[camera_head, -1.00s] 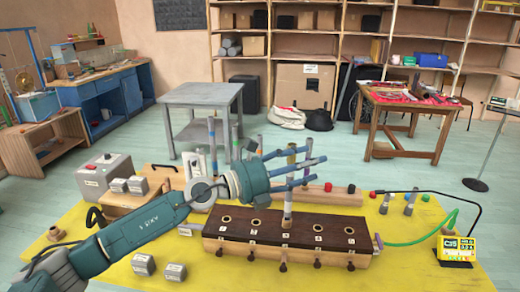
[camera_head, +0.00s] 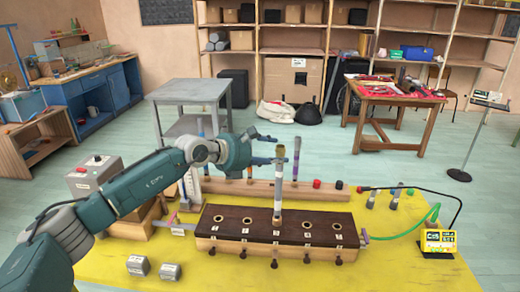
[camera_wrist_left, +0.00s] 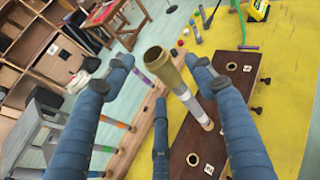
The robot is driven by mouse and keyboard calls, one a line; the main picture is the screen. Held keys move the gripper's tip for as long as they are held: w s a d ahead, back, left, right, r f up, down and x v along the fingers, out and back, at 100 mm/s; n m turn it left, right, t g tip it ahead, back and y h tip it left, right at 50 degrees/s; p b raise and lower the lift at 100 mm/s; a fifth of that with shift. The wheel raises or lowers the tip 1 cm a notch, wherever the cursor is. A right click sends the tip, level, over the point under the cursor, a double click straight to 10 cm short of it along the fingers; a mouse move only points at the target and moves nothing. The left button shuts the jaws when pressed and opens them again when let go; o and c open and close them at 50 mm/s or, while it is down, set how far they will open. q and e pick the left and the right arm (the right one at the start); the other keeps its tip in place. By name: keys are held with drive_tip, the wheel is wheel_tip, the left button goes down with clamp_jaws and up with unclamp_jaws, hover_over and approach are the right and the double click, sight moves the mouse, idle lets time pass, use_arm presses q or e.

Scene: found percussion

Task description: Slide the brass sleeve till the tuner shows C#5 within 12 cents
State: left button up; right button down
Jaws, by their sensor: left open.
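A pale pipe (camera_head: 279,195) stands upright in the middle hole of the dark-topped wind chest (camera_head: 325,237). The brass sleeve (camera_head: 280,153) is at its top; its open upper end also shows in the left wrist view (camera_wrist_left: 163,65). My left gripper (camera_head: 270,149) is open, at sleeve height, with its fingertips close to the sleeve from the left. In the left wrist view its fingers (camera_wrist_left: 160,78) are spread on both sides of the sleeve; contact cannot be told. The yellow tuner (camera_head: 437,243) appears to read C#5; its smaller figures are illegible. My right gripper is out of view.
A wooden rack (camera_head: 255,189) with coloured pipes stands behind the chest. Grey weights (camera_head: 138,266) lie at the front left of the yellow mat (camera_head: 300,276). A green hose (camera_head: 405,234) runs along the right. The front of the mat is mostly clear.

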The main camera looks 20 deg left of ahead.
use_arm(q)
drive_tip(key=shift+x, duration=0.85)
drive_tip(key=shift+c, duration=0.2)
drive_tip(key=c, duration=1.2)
drive_tip(key=shift+r+p, duration=0.4)
drive_tip(key=shift+r, duration=0.1)
drive_tip(key=o, duration=1.2)
